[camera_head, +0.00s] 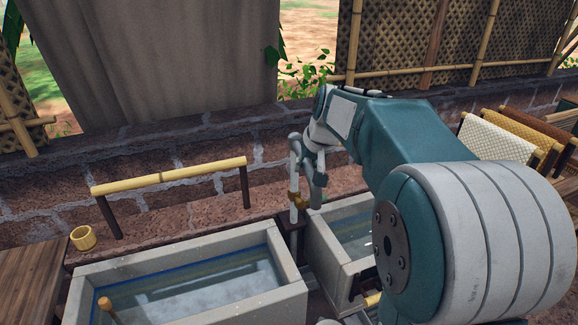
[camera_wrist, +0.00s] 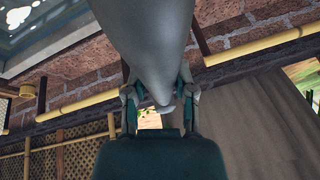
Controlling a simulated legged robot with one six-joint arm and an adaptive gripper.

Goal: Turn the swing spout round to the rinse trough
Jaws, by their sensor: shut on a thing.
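The swing spout stands as a pale grey upright pipe (camera_head: 295,165) with a brass fitting low on it, between two stone troughs. In the wrist view a large grey pipe (camera_wrist: 150,40) runs between the fingers of my gripper (camera_wrist: 160,98), which is shut on it. In the head view my gripper (camera_head: 312,150) is at the upper part of the spout, partly hidden by the arm. A left trough (camera_head: 190,312) and a right trough (camera_head: 318,238) both hold water. I cannot tell which is the rinse trough. The spout's outlet is not clear.
A bamboo rail (camera_head: 170,176) on dark posts stands behind the left trough. A bamboo cup (camera_head: 83,238) sits at the left near a wooden table (camera_head: 30,275). A stone wall (camera_head: 190,140) runs behind. Hanging mats (camera_head: 495,138) are at the right.

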